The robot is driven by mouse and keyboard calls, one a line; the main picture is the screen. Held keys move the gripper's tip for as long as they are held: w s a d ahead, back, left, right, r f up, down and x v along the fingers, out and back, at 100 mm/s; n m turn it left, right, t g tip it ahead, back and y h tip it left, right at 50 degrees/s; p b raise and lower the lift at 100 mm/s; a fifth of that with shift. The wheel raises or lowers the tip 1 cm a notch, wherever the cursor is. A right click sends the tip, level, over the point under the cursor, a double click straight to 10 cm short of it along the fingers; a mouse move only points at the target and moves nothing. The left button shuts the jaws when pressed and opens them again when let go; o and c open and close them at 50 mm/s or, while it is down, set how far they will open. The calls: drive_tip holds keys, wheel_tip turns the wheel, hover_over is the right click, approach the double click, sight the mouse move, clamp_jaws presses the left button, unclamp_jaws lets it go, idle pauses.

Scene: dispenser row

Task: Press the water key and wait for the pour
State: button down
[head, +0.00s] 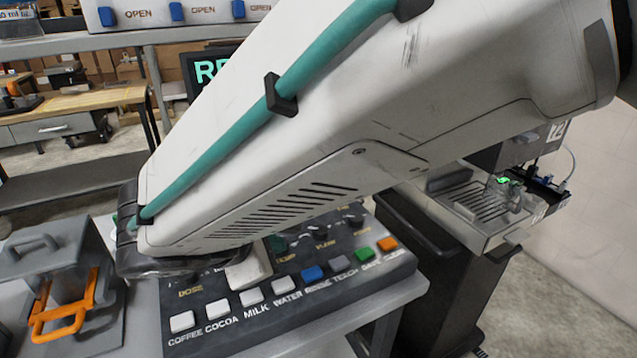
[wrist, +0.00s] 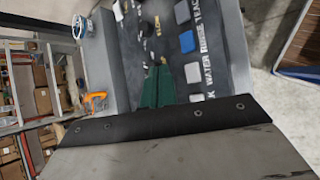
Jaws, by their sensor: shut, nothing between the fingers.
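The key panel (head: 205,345) is a dark sloped console with a row of labelled keys. The white water key (head: 284,286) sits between the white milk key (head: 251,297) and the blue rinse key (head: 312,274). In the wrist view the water key (wrist: 193,73) is right of my gripper (wrist: 159,72), whose green fingers are shut and empty. The fingers are over the panel, beside the key rather than over it; whether they touch the panel I cannot tell. In the head view my arm hides most of the gripper.
A dark display (head: 203,70) with green letters is mostly hidden behind my arm. A grey unit with an orange handle (head: 65,312) stands left of the panel. Small dark knobs (head: 320,231) lie behind the keys. A machine with a drip tray (head: 480,200) stands at the right.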

sight(278, 288)
drive_tip(key=shift+f, duration=3.05)
drive_tip(key=shift+f, duration=0.1)
drive_tip(key=shift+f, duration=0.3)
drive_tip(key=shift+f, duration=0.5)
drive_tip(key=shift+r, duration=0.9)
drive_tip(key=shift+r, duration=2.55)
